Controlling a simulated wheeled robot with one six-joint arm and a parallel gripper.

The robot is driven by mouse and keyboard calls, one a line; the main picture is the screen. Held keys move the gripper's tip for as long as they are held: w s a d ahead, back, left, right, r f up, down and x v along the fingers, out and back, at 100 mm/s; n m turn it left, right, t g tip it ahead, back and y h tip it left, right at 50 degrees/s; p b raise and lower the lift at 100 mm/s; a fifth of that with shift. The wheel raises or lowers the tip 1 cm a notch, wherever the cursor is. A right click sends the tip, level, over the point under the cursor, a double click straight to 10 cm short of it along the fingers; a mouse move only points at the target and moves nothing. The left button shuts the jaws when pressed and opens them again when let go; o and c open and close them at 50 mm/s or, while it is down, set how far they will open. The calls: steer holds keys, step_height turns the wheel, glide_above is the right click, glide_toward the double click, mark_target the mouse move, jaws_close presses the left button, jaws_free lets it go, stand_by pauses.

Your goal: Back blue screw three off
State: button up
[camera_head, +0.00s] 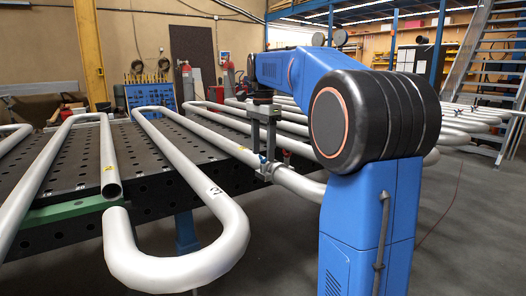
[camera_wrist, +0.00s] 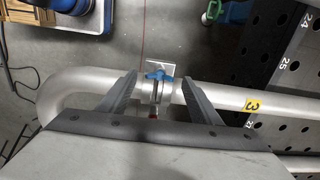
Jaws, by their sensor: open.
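The blue screw (camera_wrist: 158,75) is a small blue winged handle on a metal clamp (camera_wrist: 156,92) fitted on a grey pipe (camera_wrist: 215,96). A yellow label marked 3 (camera_wrist: 252,104) is on that pipe, to the right of the clamp. My gripper (camera_wrist: 157,80) is open, with one finger on each side of the blue screw and a gap visible at both sides. A small red part (camera_wrist: 153,115) shows on the clamp's near side. In the head view, my gripper (camera_head: 264,148) points down over the clamp (camera_head: 267,171), where details are small.
Several bent grey pipes (camera_head: 180,135) lie on a dark perforated table (camera_head: 150,178). A pipe bend (camera_head: 180,272) juts past the table's near edge. A red part (camera_head: 286,156) shows beside the clamp. Open floor (camera_head: 465,230) lies to the right.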

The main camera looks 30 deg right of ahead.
steer(key=shift+f, duration=0.4)
steer(key=shift+c, duration=0.4)
steer(key=c, duration=1)
